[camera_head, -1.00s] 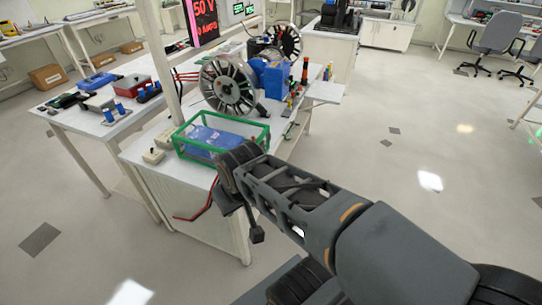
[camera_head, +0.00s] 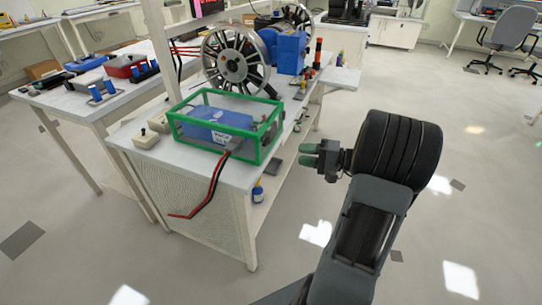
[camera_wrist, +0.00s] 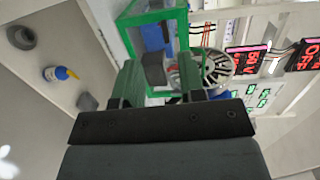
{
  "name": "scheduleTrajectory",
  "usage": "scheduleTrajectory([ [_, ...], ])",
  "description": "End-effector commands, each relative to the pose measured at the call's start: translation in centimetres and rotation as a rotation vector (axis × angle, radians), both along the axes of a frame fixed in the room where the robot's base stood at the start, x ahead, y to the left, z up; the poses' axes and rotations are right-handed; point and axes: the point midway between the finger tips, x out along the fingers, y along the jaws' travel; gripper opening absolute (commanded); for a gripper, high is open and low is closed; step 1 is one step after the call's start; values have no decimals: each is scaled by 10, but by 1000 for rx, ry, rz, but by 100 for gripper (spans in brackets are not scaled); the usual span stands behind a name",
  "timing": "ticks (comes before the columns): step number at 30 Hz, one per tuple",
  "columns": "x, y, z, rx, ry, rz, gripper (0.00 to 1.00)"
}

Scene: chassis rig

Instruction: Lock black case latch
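I cannot clearly make out a black case or its latch. A clear box with a green frame (camera_head: 262,155) stands on the near end of the bench, with a blue battery-like block (camera_head: 215,125) inside. It also shows in the wrist view (camera_wrist: 160,17). A small dark block (camera_wrist: 154,70) shows between my fingers in the wrist view; I cannot tell whether it is a latch. My gripper (camera_head: 311,155) is right of the box, over the aisle and apart from it. In the wrist view its green fingers (camera_wrist: 163,88) are spread with nothing visibly held.
Red and black leads (camera_head: 213,188) hang from the box's front. A spoked wheel (camera_head: 234,63) and a blue machine (camera_head: 287,52) stand behind it. A small bottle (camera_head: 257,192) sits on the lower shelf. The floor right of the bench is clear.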

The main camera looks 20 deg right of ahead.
Motion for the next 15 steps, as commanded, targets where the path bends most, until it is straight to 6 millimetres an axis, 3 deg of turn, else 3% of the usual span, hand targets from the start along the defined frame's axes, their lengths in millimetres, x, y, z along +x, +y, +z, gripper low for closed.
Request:
scheduleTrajectory([
  [2, 2, -16, -9, 27, -44, -50, 37],
  [5, 8, -19, -9, 40, -74, -77, 37],
  [15, 54, 23, -8, 42, -79, -77, 37],
])
